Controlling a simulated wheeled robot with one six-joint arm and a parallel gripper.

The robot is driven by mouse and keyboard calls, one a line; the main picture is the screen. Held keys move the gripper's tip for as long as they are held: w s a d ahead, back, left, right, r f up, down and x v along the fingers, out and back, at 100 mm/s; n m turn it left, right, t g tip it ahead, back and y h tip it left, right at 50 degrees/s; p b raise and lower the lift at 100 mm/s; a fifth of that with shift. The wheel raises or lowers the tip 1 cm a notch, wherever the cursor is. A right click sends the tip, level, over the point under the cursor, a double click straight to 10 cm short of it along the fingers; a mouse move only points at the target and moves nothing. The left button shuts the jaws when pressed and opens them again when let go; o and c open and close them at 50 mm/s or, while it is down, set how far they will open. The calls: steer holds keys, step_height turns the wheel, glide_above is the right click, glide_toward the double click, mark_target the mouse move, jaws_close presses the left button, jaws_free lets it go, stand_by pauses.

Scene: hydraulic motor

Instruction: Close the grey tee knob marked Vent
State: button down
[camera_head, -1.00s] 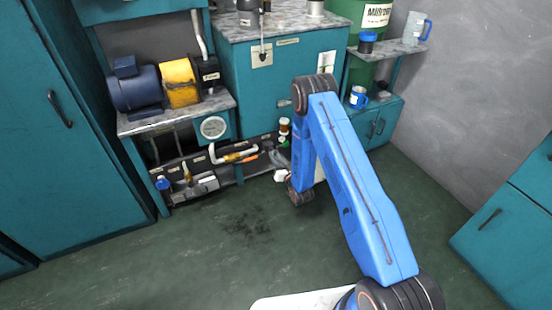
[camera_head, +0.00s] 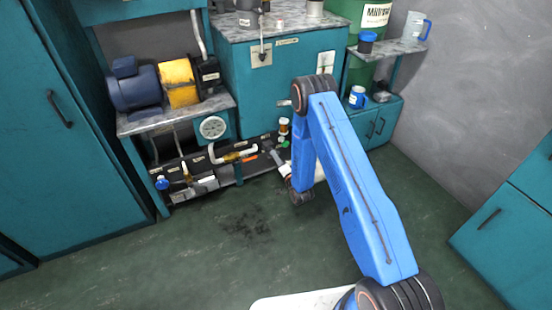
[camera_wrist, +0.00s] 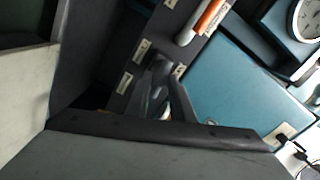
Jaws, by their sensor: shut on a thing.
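My gripper (camera_wrist: 160,82) shows in the wrist view with its dark fingers close together at a black panel (camera_wrist: 118,102) that carries small pale labels. It is shut on a dark grey knob, mostly hidden between the fingers. The label print is too small to read, so I cannot confirm the Vent mark or tell how far the knob is turned. In the head view my gripper (camera_head: 278,160) reaches the right end of the low black panel (camera_head: 205,168), partly hidden by my blue arm.
An orange-sleeved pipe (camera_wrist: 211,18) and a round gauge (camera_wrist: 309,18) lie close by in the wrist view. In the head view, a blue motor (camera_head: 135,86) sits above the panel, and a teal cabinet (camera_head: 245,95) stands behind. The green floor in front is clear.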

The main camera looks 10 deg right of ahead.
steer(key=shift+m, duration=0.6)
steer(key=shift+f+m, duration=0.1)
steer(key=shift+m, duration=0.2)
steer(key=c, duration=1.5)
jaws_free()
steer(key=shift+c, duration=0.2)
steer(key=shift+d, duration=0.1)
steer(key=v, duration=1.7)
steer(key=shift+s, duration=0.25)
